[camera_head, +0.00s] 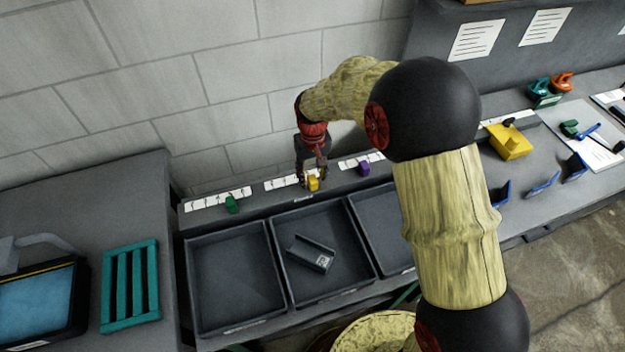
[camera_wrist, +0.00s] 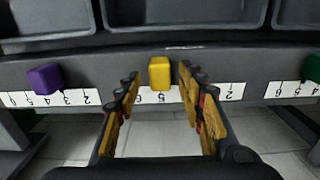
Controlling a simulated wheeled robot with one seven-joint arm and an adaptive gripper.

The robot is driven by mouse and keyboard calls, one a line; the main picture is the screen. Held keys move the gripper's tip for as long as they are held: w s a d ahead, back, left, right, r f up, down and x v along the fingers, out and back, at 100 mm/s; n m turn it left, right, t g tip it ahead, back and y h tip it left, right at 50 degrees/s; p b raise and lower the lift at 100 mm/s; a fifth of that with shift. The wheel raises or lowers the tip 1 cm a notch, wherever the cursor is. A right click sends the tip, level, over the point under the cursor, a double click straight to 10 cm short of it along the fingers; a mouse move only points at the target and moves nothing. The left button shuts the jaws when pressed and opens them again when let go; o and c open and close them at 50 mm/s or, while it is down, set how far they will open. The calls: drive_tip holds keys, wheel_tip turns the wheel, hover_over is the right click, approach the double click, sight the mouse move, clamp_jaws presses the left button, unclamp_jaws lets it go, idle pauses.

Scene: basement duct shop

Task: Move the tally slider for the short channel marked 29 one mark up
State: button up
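The yellow tally slider (camera_head: 313,184) sits on the ledge behind the middle bin, by a white number strip (camera_head: 283,183). In the wrist view the yellow slider (camera_wrist: 160,73) stands between and slightly beyond my gripper's (camera_wrist: 158,80) fingertips, with a visible gap on each side. Its strip shows upside down there, with 6 and 5 readable near the slider; the fingers hide other marks. In the head view my gripper (camera_head: 312,173) is above and behind the slider. A dark channel piece (camera_head: 311,253) with a pale label, too small to read, lies in the middle bin (camera_head: 350,235).
A green slider (camera_head: 232,204) stands at left and a purple slider (camera_head: 364,168) at right, each by its own strip. A block wall rises close behind the ledge. A teal rack (camera_head: 130,288) and a screen (camera_head: 40,300) are at left. My arm covers part of the right bin.

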drive_tip(key=shift+f, duration=1.2)
drive_tip(key=shift+c, duration=1)
drive_tip(key=c, duration=0.7)
clamp_jaws()
